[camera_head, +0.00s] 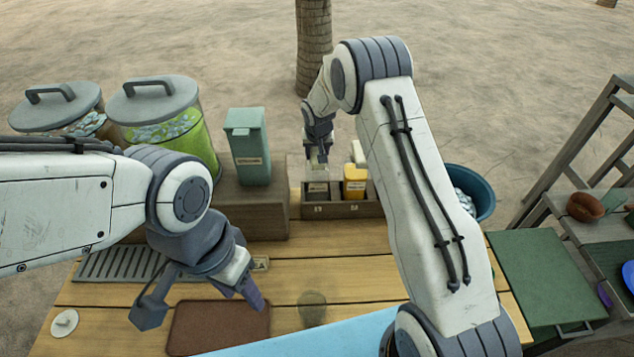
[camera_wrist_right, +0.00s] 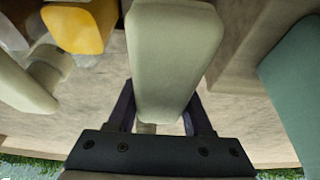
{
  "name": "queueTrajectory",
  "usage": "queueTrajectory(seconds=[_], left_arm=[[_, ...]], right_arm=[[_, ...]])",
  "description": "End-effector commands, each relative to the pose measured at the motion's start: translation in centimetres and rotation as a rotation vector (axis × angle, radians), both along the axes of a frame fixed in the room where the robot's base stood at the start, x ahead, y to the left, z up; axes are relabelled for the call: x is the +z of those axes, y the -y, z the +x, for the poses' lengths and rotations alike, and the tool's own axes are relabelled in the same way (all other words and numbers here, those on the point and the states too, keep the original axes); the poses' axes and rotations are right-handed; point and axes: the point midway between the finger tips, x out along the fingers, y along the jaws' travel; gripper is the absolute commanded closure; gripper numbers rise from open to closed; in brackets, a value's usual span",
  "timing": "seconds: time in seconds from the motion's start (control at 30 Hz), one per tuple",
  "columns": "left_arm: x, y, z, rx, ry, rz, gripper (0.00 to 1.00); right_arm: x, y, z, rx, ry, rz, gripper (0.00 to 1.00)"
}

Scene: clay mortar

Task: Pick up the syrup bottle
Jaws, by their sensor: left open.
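A wooden caddy (camera_head: 345,209) stands at the back of the table and holds several bottles, among them a yellow one (camera_head: 355,180) and a pale one (camera_head: 358,152). I cannot tell by its label which bottle is the syrup bottle. My right gripper (camera_head: 318,152) points down over the caddy's left part. In the right wrist view a pale grey-green bottle (camera_wrist_right: 172,60) lies between its two fingers; whether they press on it is unclear. The yellow bottle (camera_wrist_right: 80,28) is beside it there. My left gripper (camera_head: 200,303) is open and empty above a brown mat (camera_head: 215,328).
A tall green container (camera_head: 248,150) stands left of the caddy, with two lidded jars (camera_head: 165,120) farther left. A blue tub (camera_head: 470,190) is to the right. A slotted grey tray (camera_head: 115,264) lies front left. The table's middle is mostly clear.

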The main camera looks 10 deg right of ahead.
Motion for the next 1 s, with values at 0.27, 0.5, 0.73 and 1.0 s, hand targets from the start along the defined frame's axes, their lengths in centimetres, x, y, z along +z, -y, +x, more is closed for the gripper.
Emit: queueTrajectory(seconds=[0.27, 0.5, 0.73, 1.0], left_arm=[[0.0, 0.0, 0.0, 0.000, 0.000, 0.000, 0.50], [-0.2, 0.0, 0.0, 0.000, 0.000, 0.000, 0.50], [-1.7, 0.0, 0.0, -0.001, 0.000, 0.000, 0.50], [-2.8, 0.0, 0.0, -0.002, 0.000, 0.000, 0.50]], right_arm=[[0.1, 0.0, 0.0, 0.000, 0.000, 0.000, 1.00], [0.5, 0.0, 0.1, 0.000, 0.002, 0.000, 1.00], [4.3, 0.0, 0.2, -0.001, 0.008, 0.000, 1.00], [9.0, 0.0, 0.1, 0.000, 0.005, -0.001, 1.00]])
